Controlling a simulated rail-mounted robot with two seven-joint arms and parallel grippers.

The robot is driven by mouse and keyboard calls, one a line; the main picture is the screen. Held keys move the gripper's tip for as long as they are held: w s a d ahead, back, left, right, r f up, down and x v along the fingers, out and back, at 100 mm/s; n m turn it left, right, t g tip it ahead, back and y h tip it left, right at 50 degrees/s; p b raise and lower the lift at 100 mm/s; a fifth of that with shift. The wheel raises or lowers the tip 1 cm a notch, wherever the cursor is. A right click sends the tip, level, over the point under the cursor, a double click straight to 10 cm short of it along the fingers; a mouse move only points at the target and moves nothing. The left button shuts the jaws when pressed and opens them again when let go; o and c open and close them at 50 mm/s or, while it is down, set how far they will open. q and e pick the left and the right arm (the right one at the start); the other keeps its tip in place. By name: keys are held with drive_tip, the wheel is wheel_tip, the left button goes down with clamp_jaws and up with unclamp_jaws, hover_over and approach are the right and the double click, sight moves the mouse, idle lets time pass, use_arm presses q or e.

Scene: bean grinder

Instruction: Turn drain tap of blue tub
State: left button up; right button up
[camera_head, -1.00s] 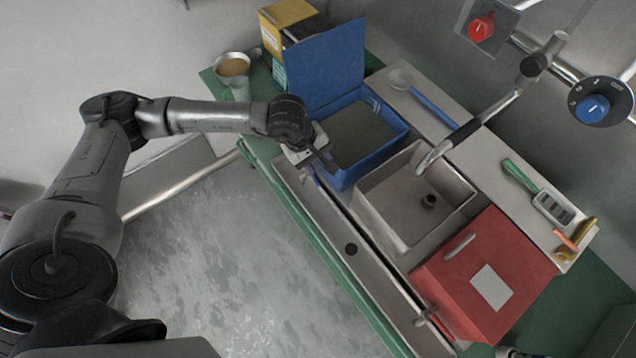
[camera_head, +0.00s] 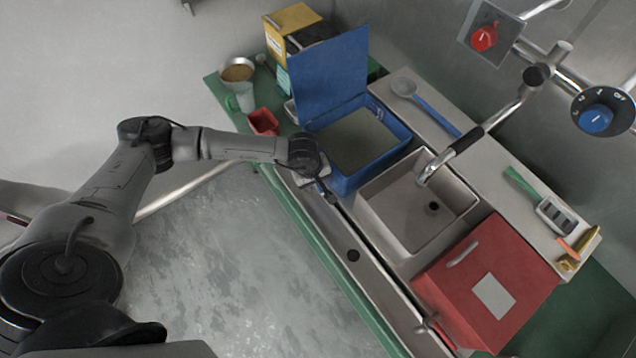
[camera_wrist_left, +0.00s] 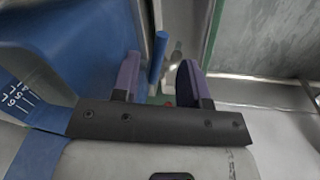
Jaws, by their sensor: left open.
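The blue tub (camera_head: 349,182) stands at the left end of the sink counter with its blue lid (camera_head: 328,72) raised and grey-brown contents inside. My left gripper (camera_head: 330,192) is low at the tub's front side, over the metal drain channel. In the left wrist view, its two purple-grey fingers (camera_wrist_left: 158,80) are apart. A blue tap handle (camera_wrist_left: 157,57) shows between them, closer to the left finger. I cannot tell whether either finger touches it. The tub's blue wall (camera_wrist_left: 70,50) fills the left of that view. The tap is not clear in the head view. My right gripper is out of view.
A sink basin (camera_head: 385,205) and a red box (camera_head: 525,262) stand right of the tub. A red cup (camera_head: 262,122) and a mug (camera_head: 240,98) are behind my left arm. A blue-handled ladle (camera_head: 436,111) lies behind the sink. The floor in front is clear.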

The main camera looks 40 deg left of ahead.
use_arm(q)
drive_tip(key=shift+w+d+f, duration=0.1)
drive_tip(key=shift+w+f, duration=0.05)
drive_tip(key=shift+f, duration=0.55)
drive_tip(key=shift+w+f, duration=0.1)
drive_tip(key=shift+f, duration=0.55)
clamp_jaws()
